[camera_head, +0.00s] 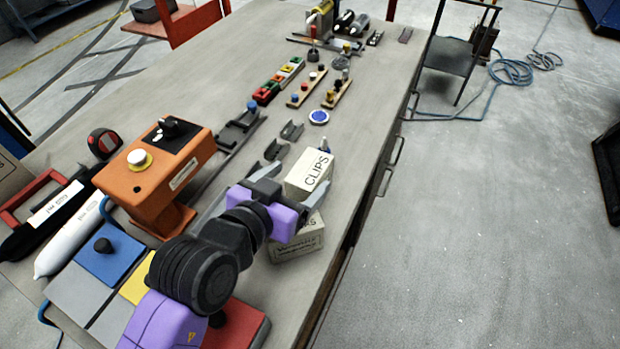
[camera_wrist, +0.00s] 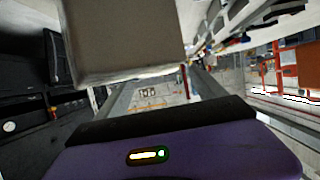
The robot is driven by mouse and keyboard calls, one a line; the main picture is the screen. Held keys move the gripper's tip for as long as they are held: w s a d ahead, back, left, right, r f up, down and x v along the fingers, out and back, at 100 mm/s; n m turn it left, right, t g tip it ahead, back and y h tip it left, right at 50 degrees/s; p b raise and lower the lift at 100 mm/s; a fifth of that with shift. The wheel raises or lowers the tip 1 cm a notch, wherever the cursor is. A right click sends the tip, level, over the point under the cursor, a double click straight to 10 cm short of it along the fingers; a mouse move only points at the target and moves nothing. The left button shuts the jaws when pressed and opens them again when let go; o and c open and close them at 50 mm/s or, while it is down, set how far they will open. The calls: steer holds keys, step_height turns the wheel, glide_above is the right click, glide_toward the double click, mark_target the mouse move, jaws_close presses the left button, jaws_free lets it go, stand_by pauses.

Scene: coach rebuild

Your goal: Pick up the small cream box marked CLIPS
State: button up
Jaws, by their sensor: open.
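The small cream box marked CLIPS (camera_head: 308,172) is at the right side of the bench, tilted in the picture, with its lettered face showing. My gripper (camera_head: 298,180) is open right at this box, with one grey finger on either side of its near end. I cannot tell whether the fingers touch it. In the wrist view a large plain cream box face (camera_wrist: 125,40) fills the upper left, close to the camera, and my gripper's open fingers (camera_wrist: 160,80) reach forward below it.
A second cream box (camera_head: 297,244) with partly readable lettering sits just below my gripper, near the bench edge. An orange control box (camera_head: 160,170) stands to the left. The floor at right is open.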

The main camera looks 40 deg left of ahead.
mark_target(307, 171)
steer(key=x, duration=0.4)
steer(key=shift+w+f, duration=0.1)
steer(key=shift+c, duration=0.2)
steer(key=c, duration=1.7)
steer(key=shift+o, duration=0.2)
